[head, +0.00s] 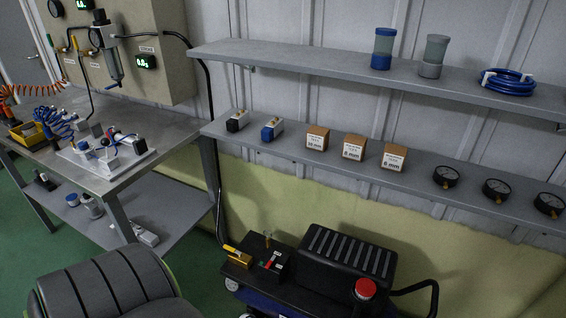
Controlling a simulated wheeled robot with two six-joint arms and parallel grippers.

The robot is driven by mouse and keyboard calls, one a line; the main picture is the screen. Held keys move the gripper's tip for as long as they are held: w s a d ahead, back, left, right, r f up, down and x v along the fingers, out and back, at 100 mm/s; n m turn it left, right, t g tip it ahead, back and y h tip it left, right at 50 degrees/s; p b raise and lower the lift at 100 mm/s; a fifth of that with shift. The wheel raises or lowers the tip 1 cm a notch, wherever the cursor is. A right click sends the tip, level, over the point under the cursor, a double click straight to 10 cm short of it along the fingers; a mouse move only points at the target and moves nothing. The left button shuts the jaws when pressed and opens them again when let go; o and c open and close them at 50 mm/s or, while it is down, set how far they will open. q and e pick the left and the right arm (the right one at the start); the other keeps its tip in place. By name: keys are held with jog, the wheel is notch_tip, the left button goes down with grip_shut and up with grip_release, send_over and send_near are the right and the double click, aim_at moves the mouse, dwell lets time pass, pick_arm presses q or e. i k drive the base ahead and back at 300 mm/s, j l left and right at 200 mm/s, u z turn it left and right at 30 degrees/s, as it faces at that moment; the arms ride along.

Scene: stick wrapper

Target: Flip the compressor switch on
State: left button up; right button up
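The black compressor (345,262) stands on the floor at the bottom centre of the head view, below the shelves. On its left end is a dark control box with a small switch (273,261) that shows red and some pale marks; I cannot tell its position. Beside it to the left is a brass valve with a yellow handle (236,254). A round red cap (365,288) sits at the compressor's front right. Neither of my grippers is in view.
Two grey shelves (330,62) hang above the compressor, holding boxes, gauges, filters and a blue hose coil. A metal workbench (160,135) with pneumatic parts stands at left. A dark ribbed object (105,285) fills the lower left. A black hose runs down beside the bench.

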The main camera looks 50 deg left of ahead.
aim_at(268, 266)
jog(key=u, duration=1.2)
